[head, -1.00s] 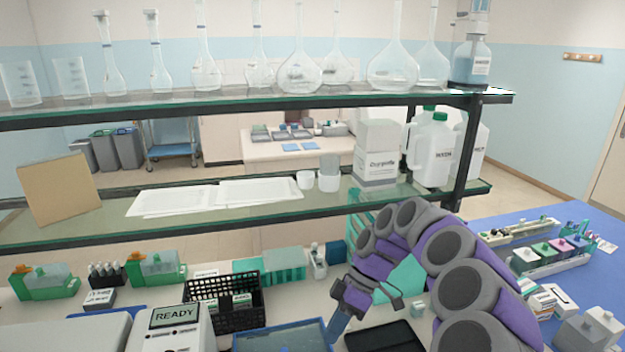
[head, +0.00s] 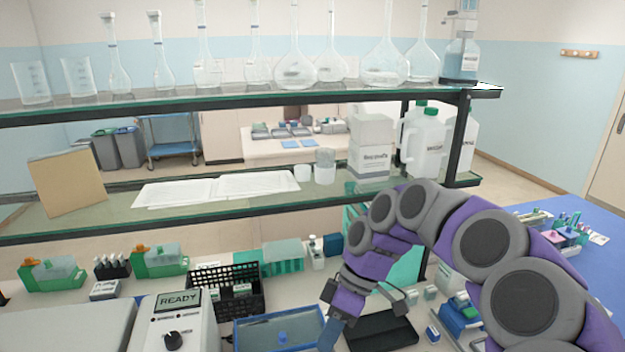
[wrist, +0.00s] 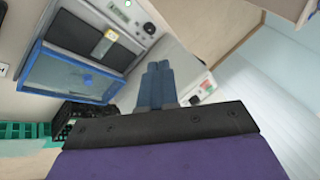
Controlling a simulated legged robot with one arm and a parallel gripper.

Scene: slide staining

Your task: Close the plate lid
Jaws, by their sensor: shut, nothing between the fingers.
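A blue-framed panel (head: 250,338) with a glossy middle and a blue knob (head: 282,338) is at the bottom centre of the head view. It looks like the lid; its hinge and exact tilt cannot be told. It also shows in the wrist view (wrist: 50,73). A black plate (head: 385,330) lies just right of it; in the wrist view the plate (wrist: 75,40) carries a small yellowish piece (wrist: 104,44). My gripper (head: 330,338) points down near the panel's right edge, fingers together and empty. In the wrist view my fingertips (wrist: 158,66) are apart from the knob.
A white READY unit (head: 172,325) stands left of the panel. A black basket (head: 210,275) and green racks (head: 282,258) are behind. A glass shelf (head: 240,208) spans above the bench. A control panel (wrist: 125,12) adjoins the black plate in the wrist view.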

